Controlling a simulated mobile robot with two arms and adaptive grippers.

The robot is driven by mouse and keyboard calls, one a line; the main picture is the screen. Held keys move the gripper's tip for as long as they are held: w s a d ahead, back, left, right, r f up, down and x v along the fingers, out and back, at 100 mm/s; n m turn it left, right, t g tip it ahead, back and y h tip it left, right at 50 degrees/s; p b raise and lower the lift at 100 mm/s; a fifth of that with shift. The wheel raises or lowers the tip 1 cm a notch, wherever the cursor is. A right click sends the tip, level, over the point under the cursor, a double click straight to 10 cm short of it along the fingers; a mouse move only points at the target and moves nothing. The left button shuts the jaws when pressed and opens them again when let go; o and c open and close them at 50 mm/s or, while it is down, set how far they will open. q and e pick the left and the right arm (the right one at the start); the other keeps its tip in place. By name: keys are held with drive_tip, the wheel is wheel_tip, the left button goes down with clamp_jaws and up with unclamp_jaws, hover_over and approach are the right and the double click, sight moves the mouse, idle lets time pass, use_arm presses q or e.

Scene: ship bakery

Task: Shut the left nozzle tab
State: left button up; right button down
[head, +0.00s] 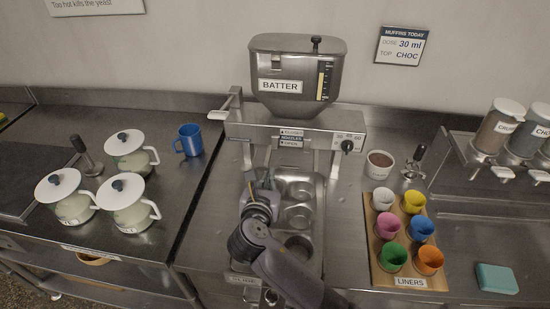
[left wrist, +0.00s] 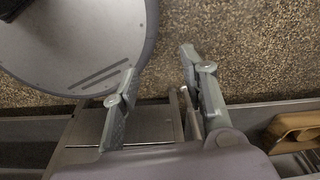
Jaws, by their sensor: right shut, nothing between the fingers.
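The batter machine (head: 297,75) stands at the back centre, with a steel hopper on a metal frame. A sign (head: 291,138) on its front reads closed, nozzles, open. My right gripper (head: 260,175) is shut and empty, below the left part of the machine's front, over the left side of the muffin tin (head: 323,200). The left nozzle tab cannot be made out; my right gripper and the machine's front may hide it. My left gripper (left wrist: 158,62) shows only in the left wrist view, open and empty, above the speckled floor.
Lidded white pots (head: 127,205) and a blue mug (head: 188,140) stand on the left counter. A wooden board (head: 401,278) with coloured liners and a brown-filled cup (head: 379,165) are right of the tin. Topping dispensers (head: 495,130) stand far right.

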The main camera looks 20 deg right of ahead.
sight(275, 144)
drive_tip(key=shift+w+f, duration=0.2)
drive_tip(key=shift+w, duration=0.05)
drive_tip(key=shift+s+a+r, duration=0.1)
drive_tip(key=shift+r, duration=0.1)
drive_tip(key=shift+s+a+r, duration=0.15)
drive_tip(key=shift+s+r, duration=0.05)
drive_tip(key=shift+s, duration=0.1)
drive_tip(key=shift+w, duration=0.1)
drive_tip(key=p+x, duration=0.1)
drive_tip(key=x, duration=0.7)
drive_tip(key=shift+w, duration=0.2)
drive_tip(key=shift+w+d+f, duration=0.1)
drive_tip(key=shift+w+d, duration=0.15)
drive_tip(key=shift+w, duration=0.1)
drive_tip(key=shift+w+d+f, duration=0.1)
drive_tip(key=shift+w+d, duration=0.05)
drive_tip(key=shift+w, duration=0.25)
use_arm(q)
drive_tip(key=shift+s+r, duration=0.35)
drive_tip(key=shift+s, duration=0.5)
